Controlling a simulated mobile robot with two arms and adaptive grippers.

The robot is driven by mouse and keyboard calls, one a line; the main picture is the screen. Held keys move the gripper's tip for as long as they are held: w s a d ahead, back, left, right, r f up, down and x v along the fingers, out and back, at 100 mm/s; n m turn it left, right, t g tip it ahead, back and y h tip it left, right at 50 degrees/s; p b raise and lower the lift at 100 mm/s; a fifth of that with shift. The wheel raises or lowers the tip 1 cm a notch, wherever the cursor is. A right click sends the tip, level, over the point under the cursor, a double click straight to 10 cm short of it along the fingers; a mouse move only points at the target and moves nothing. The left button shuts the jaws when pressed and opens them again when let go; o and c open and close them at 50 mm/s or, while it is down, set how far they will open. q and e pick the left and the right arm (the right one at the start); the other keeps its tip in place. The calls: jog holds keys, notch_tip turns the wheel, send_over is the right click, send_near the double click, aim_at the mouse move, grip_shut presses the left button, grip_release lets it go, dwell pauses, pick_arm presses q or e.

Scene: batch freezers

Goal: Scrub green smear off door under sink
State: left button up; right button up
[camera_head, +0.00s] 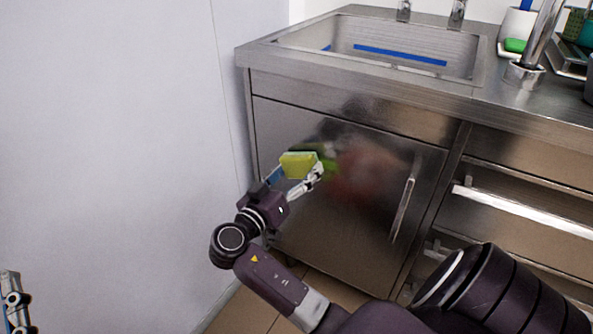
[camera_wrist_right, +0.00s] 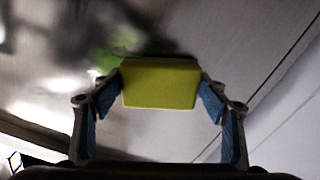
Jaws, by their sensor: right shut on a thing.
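The steel door (camera_head: 359,212) under the sink faces me, with its upright handle at the right side. A green smear (camera_head: 328,166) shows on the door just right of the sponge; part of it is hidden behind the sponge. It also shows in the right wrist view (camera_wrist_right: 117,56), at the sponge's upper left. My right gripper (camera_head: 298,172) is shut on a yellow-green sponge (camera_head: 298,164), which sits between both fingers in the right wrist view (camera_wrist_right: 160,84). The sponge is at or close to the door; I cannot tell if it touches. Part of my left gripper (camera_head: 14,300) shows at the lower left edge.
The steel sink (camera_head: 400,50) is above the door, with blue strips in its basin. A white wall (camera_head: 120,130) stands close on the left. Drawers (camera_head: 520,205) are on the right. A green item (camera_head: 514,45) lies on the counter near the tap.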

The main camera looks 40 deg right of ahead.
aim_at(347, 177)
pick_arm(q)
jog(key=shift+s+r, duration=0.1)
jog(key=shift+r, duration=0.05)
pick_arm(e)
jog(key=shift+d, duration=0.15)
pick_arm(q)
jog(key=shift+r, duration=0.2)
pick_arm(e)
jog(key=shift+d, duration=0.15)
